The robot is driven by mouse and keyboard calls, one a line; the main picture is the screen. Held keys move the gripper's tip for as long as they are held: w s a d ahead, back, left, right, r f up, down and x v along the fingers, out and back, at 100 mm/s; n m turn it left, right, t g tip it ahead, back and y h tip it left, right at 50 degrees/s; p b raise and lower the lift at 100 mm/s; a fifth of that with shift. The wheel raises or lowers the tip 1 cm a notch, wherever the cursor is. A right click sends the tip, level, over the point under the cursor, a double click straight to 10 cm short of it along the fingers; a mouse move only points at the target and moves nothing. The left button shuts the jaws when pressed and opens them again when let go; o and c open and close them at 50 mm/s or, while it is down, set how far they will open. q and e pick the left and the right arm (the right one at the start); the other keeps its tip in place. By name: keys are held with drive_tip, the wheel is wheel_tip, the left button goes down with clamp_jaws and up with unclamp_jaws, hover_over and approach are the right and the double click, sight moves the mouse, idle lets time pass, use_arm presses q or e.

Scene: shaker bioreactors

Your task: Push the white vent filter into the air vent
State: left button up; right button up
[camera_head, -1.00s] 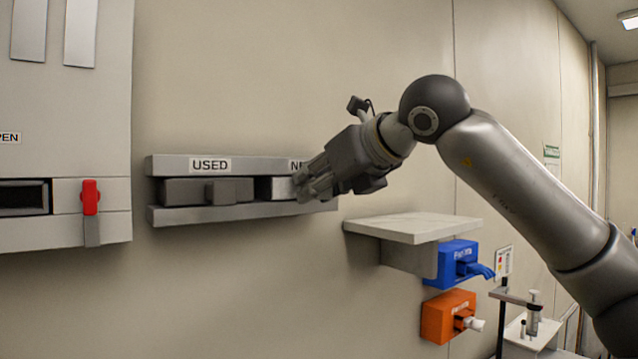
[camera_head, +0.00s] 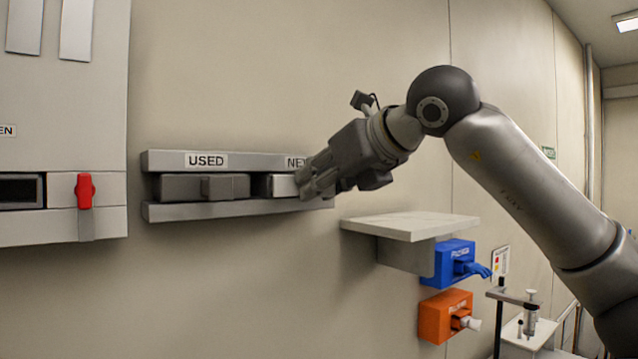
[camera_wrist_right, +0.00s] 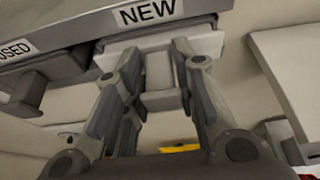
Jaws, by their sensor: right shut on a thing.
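The white vent filter (camera_head: 284,186) sits in the compartment labelled NEW of a grey wall rack (camera_head: 240,211); my gripper covers its right part. In the wrist view the filter (camera_wrist_right: 115,52) is a pale block with a protruding handle (camera_wrist_right: 160,80). My right gripper (camera_head: 308,184) is at the front of this compartment, and its fingers (camera_wrist_right: 160,85) are shut on the filter, one on each side of the handle. At the far left, a wall panel has a dark rectangular opening (camera_head: 19,191), which looks like the air vent, with a red lever (camera_head: 85,190) beside it. My left gripper is not in view.
A grey filter (camera_head: 180,187) with a handle occupies the USED compartment, left of the white one. A pale shelf (camera_head: 410,225) juts out below right, above a blue glove box (camera_head: 447,260) and an orange box (camera_head: 440,318). The wall between rack and panel is bare.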

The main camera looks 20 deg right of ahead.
drive_tip(key=shift+s, duration=0.2)
drive_tip(key=shift+s+d+b, duration=0.25)
drive_tip(key=shift+s+b, duration=0.2)
drive_tip(key=shift+s, duration=0.05)
drive_tip(key=shift+s, duration=0.2)
drive_tip(key=shift+s+d+b, duration=0.2)
drive_tip(key=shift+s+b, duration=0.2)
drive_tip(key=shift+s, duration=0.15)
drive_tip(key=shift+s+d+b, duration=0.3)
drive_tip(key=shift+s+b, duration=0.05)
drive_tip(key=shift+s, duration=0.25)
drive_tip(key=shift+s+d, duration=0.1)
drive_tip(key=shift+s, duration=0.1)
drive_tip(key=shift+s+d+b, duration=0.15)
drive_tip(key=shift+s+b, duration=0.15)
drive_tip(key=shift+s, duration=0.15)
